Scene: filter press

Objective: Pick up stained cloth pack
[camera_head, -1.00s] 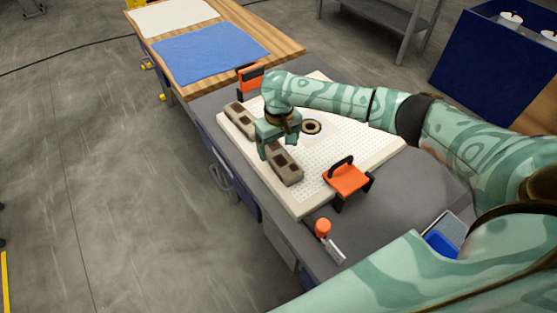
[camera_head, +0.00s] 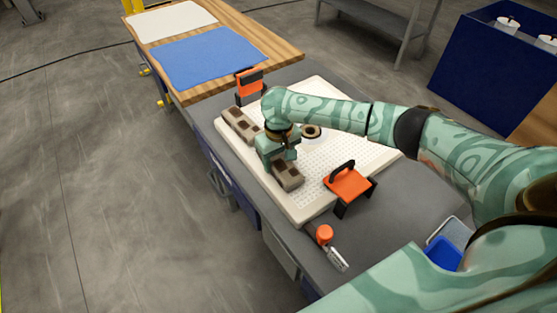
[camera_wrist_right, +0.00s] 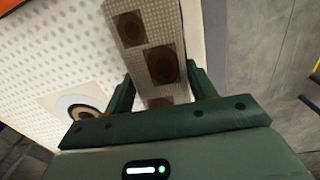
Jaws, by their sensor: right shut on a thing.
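The stained cloth pack (camera_head: 287,176) is a taupe bar with dark brown square patches, by the left edge of the white perforated plate (camera_head: 300,216). My right gripper (camera_head: 280,158) is over it and shut on it. In the right wrist view the pack (camera_wrist_right: 147,44) runs between the two green fingers (camera_wrist_right: 159,98) and shows round brown stains. A similar taupe patched length (camera_head: 240,122) lies farther back on the plate. The gripper hides the part between, so I cannot tell whether they join. My left gripper is out of view.
An orange handled tool (camera_head: 347,184) stands on the near right of the plate, and another orange piece (camera_head: 249,84) at its back. A dark ring (camera_head: 311,131) lies on the plate. An orange-capped scraper (camera_head: 326,236) lies near the front.

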